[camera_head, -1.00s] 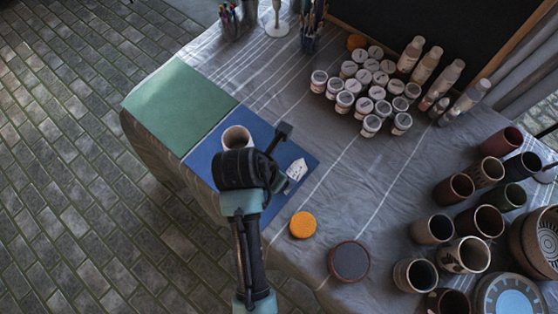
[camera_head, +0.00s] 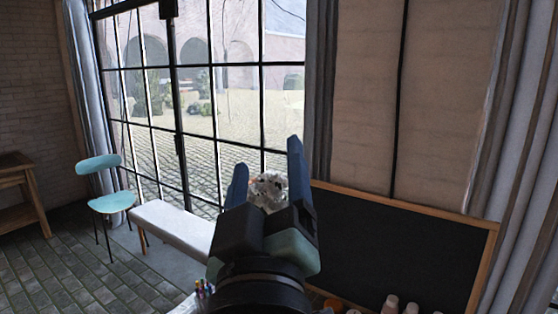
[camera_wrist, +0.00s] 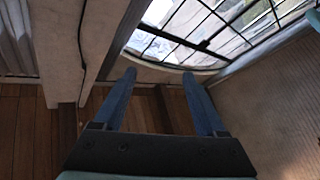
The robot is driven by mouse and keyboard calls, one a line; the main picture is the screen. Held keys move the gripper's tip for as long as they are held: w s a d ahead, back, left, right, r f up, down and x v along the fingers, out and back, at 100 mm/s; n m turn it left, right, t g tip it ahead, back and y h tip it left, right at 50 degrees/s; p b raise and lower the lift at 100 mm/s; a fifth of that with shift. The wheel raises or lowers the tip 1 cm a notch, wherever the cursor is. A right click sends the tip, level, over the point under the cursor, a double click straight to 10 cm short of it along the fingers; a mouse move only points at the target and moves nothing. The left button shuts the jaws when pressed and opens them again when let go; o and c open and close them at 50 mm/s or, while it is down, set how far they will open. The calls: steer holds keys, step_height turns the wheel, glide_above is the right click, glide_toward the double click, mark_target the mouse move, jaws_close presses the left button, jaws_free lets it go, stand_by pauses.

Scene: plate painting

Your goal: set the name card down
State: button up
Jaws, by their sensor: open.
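My gripper (camera_head: 267,157) is raised in front of the window in the head view, its two blue fingers pointing up and spread apart. In the wrist view my gripper (camera_wrist: 159,75) is open, with nothing between the fingers. A small pale, mottled shape (camera_head: 268,188) shows between the fingers in the head view; I cannot tell what it is or whether it lies behind them. The name card is not in view now. The blue and green mats are out of view too.
A black board (camera_head: 400,245) in a wooden frame stands at right. A few bottle tops (camera_head: 390,304) and some pens (camera_head: 204,287) show at the bottom edge. A white bench (camera_head: 175,226) and a turquoise chair (camera_head: 106,196) stand at left by the window.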

steer(key=s+d+r+m+t, duration=0.1)
steer(key=s+r+m+t, duration=0.4)
steer(key=s+r, duration=0.4)
step_height(320, 180, up, 4)
steer(key=shift+s+d+f+m, duration=0.1)
steer(key=shift+s+d+m, duration=0.15)
steer(key=shift+m, duration=0.55)
